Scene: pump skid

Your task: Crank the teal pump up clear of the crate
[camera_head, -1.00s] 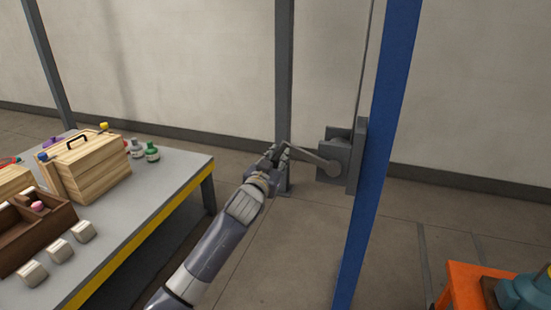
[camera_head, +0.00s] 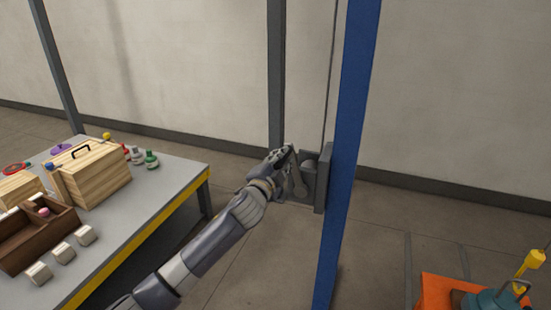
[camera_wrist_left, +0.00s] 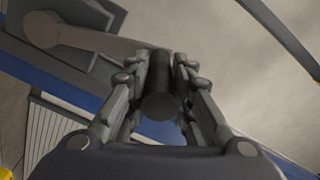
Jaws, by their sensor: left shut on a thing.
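My left gripper (camera_head: 284,157) is shut on the crank handle, a dark cylinder that shows between its fingers in the left wrist view (camera_wrist_left: 160,88). The crank arm (camera_wrist_left: 92,40) runs from the handle to a round hub, and in the head view it points steeply up from that hub. The grey winch (camera_head: 321,180) is fixed to a blue post (camera_head: 350,120). The teal pump (camera_head: 497,300) is at the bottom right, partly cut off by the frame, at the orange crate (camera_head: 436,290). A yellow hook (camera_head: 530,262) is above the pump. My right gripper is out of view.
A grey table with a yellow edge (camera_head: 130,238) stands left, holding a wooden box (camera_head: 95,175), a brown tray (camera_head: 30,240), pale blocks and small bottles. A grey post (camera_head: 276,80) rises behind my gripper. Floor between table and blue post is open.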

